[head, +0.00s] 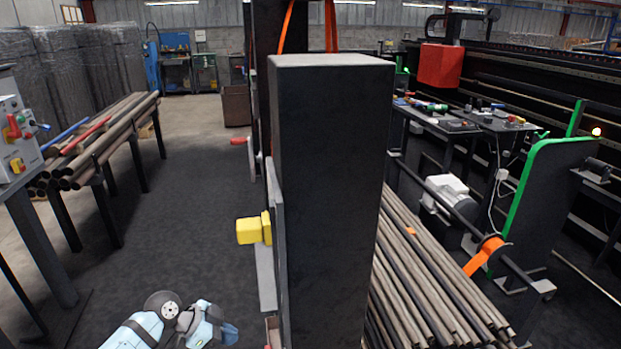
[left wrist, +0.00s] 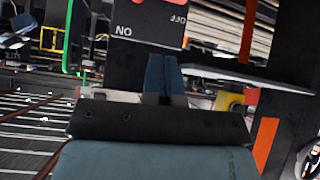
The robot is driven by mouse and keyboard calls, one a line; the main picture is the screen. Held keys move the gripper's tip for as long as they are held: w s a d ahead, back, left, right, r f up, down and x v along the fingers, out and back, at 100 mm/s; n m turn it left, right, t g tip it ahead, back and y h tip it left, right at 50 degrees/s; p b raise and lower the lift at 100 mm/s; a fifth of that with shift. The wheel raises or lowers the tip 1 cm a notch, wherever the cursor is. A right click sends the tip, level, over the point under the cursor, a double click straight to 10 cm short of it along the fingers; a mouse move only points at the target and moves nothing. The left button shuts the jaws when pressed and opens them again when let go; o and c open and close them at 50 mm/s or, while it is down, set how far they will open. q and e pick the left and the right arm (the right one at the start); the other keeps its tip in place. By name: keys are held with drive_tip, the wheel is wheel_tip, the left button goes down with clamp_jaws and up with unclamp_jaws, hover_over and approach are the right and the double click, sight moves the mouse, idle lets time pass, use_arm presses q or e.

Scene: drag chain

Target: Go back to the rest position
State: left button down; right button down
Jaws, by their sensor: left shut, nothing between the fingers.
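My left arm comes in low at the bottom left of the head view, in pale blue and grey. My left gripper (head: 229,333) is at its end, left of the tall black column's foot. In the left wrist view the two dark blue fingers (left wrist: 166,76) stand side by side, closed together with nothing held. Behind them is a dark panel (left wrist: 148,22) with white letters and a red part, seen upside down. My right gripper is in neither view.
A tall black column (head: 335,200) with a yellow block (head: 250,231) on its left side fills the middle. Pipes (head: 440,280) lie to its right. A pipe rack (head: 100,140) and a control box (head: 17,140) stand left. The dark floor (head: 190,215) between is clear.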

use_arm(q)
drive_tip(key=s+d+f+n+t+y+p, duration=0.1)
drive_tip(key=s+d+f+n+t+p, duration=0.15)
drive_tip(key=s, duration=0.35)
drive_tip(key=s+d+f+n+t+y+p, duration=0.1)
drive_tip(key=s+n+t+p, duration=0.15)
drive_tip(key=s, duration=0.35)
drive_tip(key=s+r+n+t+y+p, duration=0.3)
drive_tip(key=s+n+p, duration=0.2)
drive_tip(key=s, duration=0.7)
drive_tip(key=shift+s+a+r+n, duration=0.3)
drive_tip(key=shift+s+r, duration=0.1)
